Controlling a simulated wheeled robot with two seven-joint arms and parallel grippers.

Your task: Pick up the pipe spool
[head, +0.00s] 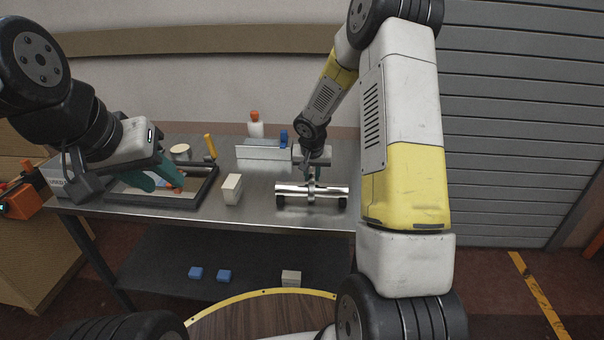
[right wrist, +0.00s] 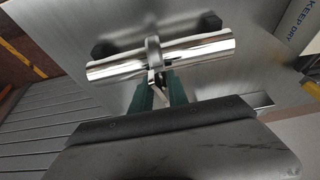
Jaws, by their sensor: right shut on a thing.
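The pipe spool (head: 327,189) is a shiny silver pipe with a raised collar at its middle. It lies level near the front edge of the metal table (head: 255,205), with dark supports below both ends. My right gripper (head: 313,181) is above it, pointing down, shut on the pipe spool at the collar. In the right wrist view the pipe spool (right wrist: 205,50) spans the picture and the green fingers (right wrist: 160,84) meet at its collar. I cannot tell whether it is lifted off the supports. My left gripper (head: 160,182) hangs over the framed tray at the left; its finger gap is unclear.
The dark-framed tray (head: 150,201) lies at the table's left. A cream block (head: 232,188) stands left of the pipe spool. Behind are a grey-white box (head: 264,152), a white bottle with an orange cap (head: 256,128) and a yellow-handled tool (head: 210,146). Blue blocks (head: 224,276) lie on the lower shelf.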

